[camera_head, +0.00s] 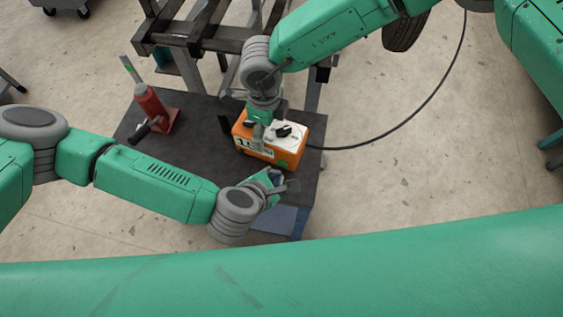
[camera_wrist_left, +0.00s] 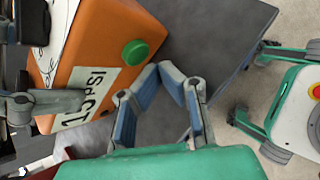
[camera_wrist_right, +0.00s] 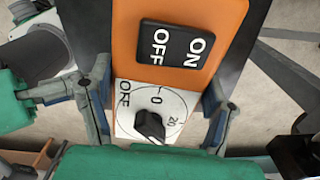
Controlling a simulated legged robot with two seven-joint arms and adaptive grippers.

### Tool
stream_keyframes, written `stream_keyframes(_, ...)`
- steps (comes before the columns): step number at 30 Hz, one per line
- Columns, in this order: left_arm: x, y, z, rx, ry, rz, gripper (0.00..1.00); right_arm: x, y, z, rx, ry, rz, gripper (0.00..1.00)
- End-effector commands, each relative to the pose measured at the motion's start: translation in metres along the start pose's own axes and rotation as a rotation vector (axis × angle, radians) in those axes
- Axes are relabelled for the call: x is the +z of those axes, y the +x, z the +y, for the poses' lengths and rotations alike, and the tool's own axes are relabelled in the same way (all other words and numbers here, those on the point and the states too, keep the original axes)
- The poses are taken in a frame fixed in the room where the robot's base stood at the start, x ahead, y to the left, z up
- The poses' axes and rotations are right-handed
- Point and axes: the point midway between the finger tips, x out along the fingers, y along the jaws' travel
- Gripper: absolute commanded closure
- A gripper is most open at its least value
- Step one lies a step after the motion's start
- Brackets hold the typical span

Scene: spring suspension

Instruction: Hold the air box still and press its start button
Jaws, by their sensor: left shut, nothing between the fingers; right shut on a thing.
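The orange air box (camera_head: 298,150) sits on a dark table top. Its white dial panel and black ON/OFF switch (camera_wrist_right: 175,44) show in the right wrist view. A round green button (camera_wrist_left: 135,52) is on its orange side, beside a white label; it also shows in the head view (camera_head: 283,164). My right gripper (camera_head: 262,137) comes from above and is shut on the box, with one finger on each side of it. My left gripper (camera_wrist_left: 161,72) is shut and empty. Its fingertips are close to the green button's side of the box, apart from the button.
A red jack (camera_head: 155,108) with a black handle stands on the table (camera_head: 190,150) to the left of the box. A dark metal frame (camera_head: 195,30) rises behind. A black cable (camera_head: 420,108) runs from the box to the right. The table's front edge is near my left gripper.

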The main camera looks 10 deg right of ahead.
Motion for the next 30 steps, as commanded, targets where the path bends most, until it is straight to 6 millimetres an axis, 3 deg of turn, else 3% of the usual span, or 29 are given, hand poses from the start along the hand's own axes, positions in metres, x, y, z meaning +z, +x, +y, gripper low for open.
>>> stream_keyframes(30,0.0055,0.0062,0.0055,0.0,0.0,0.0,1.0,-0.0006,0.0016,0.0014,0.002,-0.002,0.001,0.67)
